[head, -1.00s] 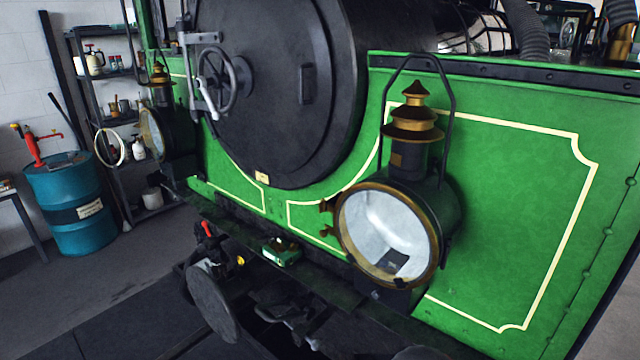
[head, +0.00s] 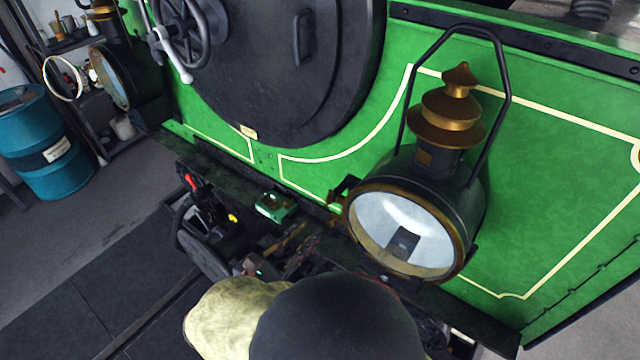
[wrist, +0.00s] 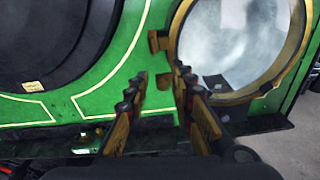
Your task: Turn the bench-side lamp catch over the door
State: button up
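The near lamp (head: 425,175) is black with a brass chimney and stands at the right of the green front. Its round glass door (head: 400,230) has a brass rim and looks closed; it also shows in the wrist view (wrist: 235,40). A small brass catch or hinge piece (wrist: 158,42) sticks out left of the rim; in the head view it is a dark bracket (head: 343,190). My gripper (wrist: 160,76) is open and empty, its fingertips just below that piece. The right fingertip overlaps the rim's lower left; contact cannot be told.
A second lamp (head: 112,75) stands at the far left, near a blue drum (head: 45,140) and shelves. The round dark smokebox door (head: 290,60) has a handwheel (head: 183,32). A small green box (head: 275,206) lies on the ledge below. Floor at left is clear.

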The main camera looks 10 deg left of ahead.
aim_at(327, 200)
jog(key=shift+n+t, duration=0.5)
jog(key=shift+n, duration=0.1)
jog(key=w+r, duration=0.1)
jog(key=w, duration=0.1)
jog(key=w+d+r+p, duration=0.1)
jog(key=w, duration=0.2)
jog(key=shift+w+d+r, duration=0.35)
jog(key=shift+w+r, duration=0.05)
jog(key=shift+w+d+p, duration=0.35)
jog(key=shift+w, duration=0.55)
jog(key=shift+c, duration=0.4)
grip_shut()
